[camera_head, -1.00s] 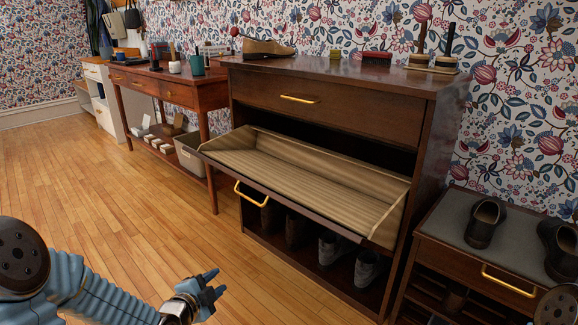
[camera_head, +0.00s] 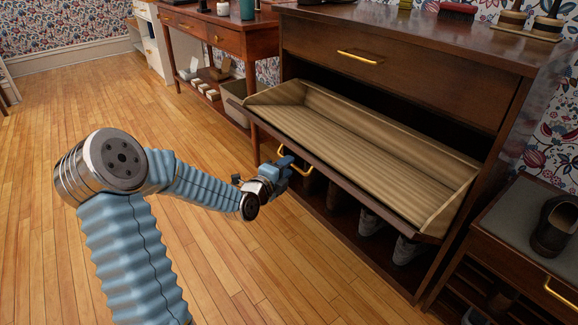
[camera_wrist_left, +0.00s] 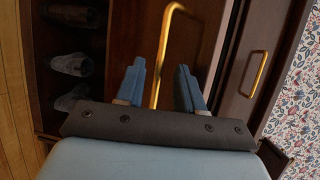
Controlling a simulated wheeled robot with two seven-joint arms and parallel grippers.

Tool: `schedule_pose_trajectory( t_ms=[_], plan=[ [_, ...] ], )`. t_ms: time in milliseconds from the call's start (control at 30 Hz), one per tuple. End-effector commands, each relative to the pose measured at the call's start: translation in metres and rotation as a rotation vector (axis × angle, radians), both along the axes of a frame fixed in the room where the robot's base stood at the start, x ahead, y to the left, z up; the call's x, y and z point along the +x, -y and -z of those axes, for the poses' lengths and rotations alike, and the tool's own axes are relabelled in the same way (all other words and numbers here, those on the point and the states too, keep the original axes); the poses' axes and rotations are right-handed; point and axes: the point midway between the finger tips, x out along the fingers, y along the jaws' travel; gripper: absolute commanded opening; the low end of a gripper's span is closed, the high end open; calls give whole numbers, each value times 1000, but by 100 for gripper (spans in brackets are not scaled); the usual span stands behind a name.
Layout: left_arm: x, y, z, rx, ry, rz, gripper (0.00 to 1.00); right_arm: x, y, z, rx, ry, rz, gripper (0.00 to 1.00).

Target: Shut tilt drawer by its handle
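The tilt drawer (camera_head: 350,138) of the dark wooden cabinet hangs tipped open, with its ribbed tan inside empty. Its brass handle (camera_head: 300,170) is on the drawer's front face and is partly hidden by my left gripper (camera_head: 284,167). In the left wrist view, the handle (camera_wrist_left: 165,50) runs between the two blue fingers of my left gripper (camera_wrist_left: 159,87). The fingers stand apart, with a gap visible on both sides of the handle. My right gripper is out of view.
A fixed-looking upper drawer with a brass handle (camera_head: 360,56) is above. Shoes (camera_head: 370,222) stand on the cabinet's lower shelf. A bench (camera_head: 530,205) with a dark shoe (camera_head: 556,226) is at right. A side table (camera_head: 230,38) is behind. The wooden floor at left is clear.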

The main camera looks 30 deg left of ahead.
Motion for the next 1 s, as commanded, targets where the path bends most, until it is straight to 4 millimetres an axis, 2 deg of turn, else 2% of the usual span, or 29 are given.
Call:
schedule_pose_trajectory(
  t_ms=[100,200,467,700,1000],
  plan=[
    [13,1,2,-1,0,2,37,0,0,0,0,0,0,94],
    [18,1,2,0,0,1,37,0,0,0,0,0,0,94],
    [19,0,3,0,0,0,37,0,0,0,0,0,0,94],
    [19,0,3,0,0,0,2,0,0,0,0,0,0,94],
    [18,0,3,0,-1,0,0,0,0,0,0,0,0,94]
  ],
)
